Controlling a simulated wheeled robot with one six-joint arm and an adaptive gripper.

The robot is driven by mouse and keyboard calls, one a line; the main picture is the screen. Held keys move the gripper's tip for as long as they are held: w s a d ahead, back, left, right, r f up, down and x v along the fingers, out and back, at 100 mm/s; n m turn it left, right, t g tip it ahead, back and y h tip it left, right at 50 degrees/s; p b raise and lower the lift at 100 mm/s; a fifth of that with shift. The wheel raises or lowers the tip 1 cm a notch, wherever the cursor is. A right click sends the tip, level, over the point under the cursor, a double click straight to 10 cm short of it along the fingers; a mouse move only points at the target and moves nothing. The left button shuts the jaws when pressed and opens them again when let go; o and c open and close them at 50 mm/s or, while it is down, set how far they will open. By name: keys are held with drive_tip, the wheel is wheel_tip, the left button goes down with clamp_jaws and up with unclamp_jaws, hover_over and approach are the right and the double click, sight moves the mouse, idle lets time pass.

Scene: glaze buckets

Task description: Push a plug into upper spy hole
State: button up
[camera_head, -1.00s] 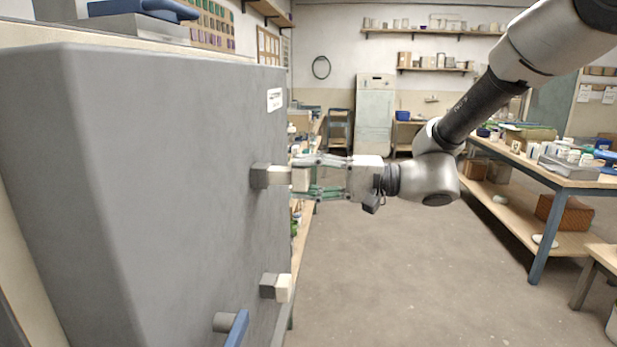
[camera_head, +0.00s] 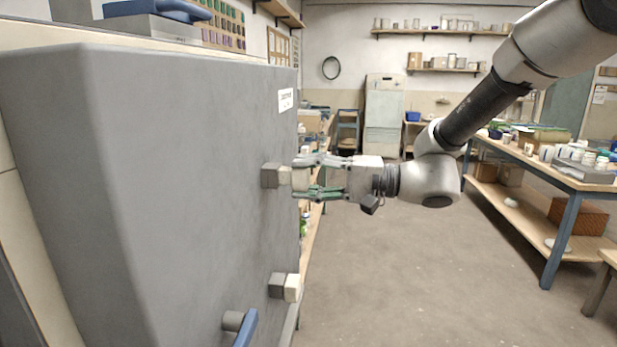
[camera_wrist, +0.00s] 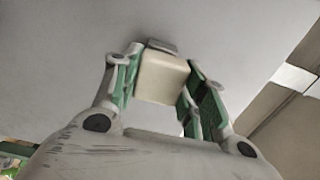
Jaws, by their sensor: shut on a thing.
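The grey kiln wall (camera_head: 190,200) fills the left of the head view. The upper spy hole's grey square collar (camera_head: 270,175) stands out from it. A cream plug (camera_head: 300,179) is at that collar, its narrower cream part entering or meeting the collar's face. My gripper (camera_head: 308,178) is shut on this plug, pointing left at the wall. In the wrist view the plug's cream block (camera_wrist: 162,78) sits between the green-padded fingers, with a bit of grey collar (camera_wrist: 162,46) behind it. How deep the plug sits is hidden.
A lower grey collar (camera_head: 276,285) holds another cream plug (camera_head: 292,288). A blue handle (camera_head: 246,328) juts out below left. A label (camera_head: 286,100) is above. Shelving runs behind the kiln; a workbench (camera_head: 560,180) stands at right. The floor between is clear.

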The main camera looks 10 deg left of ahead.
drive_tip(key=shift+a, duration=0.1)
drive_tip(key=shift+a, duration=0.5)
drive_tip(key=shift+a, duration=0.2)
drive_tip(key=shift+a, duration=0.3)
drive_tip(key=o, duration=1.4)
drive_tip(key=shift+c, duration=0.2)
drive_tip(key=shift+w+d, duration=0.2)
drive_tip(key=shift+d, duration=3.85)
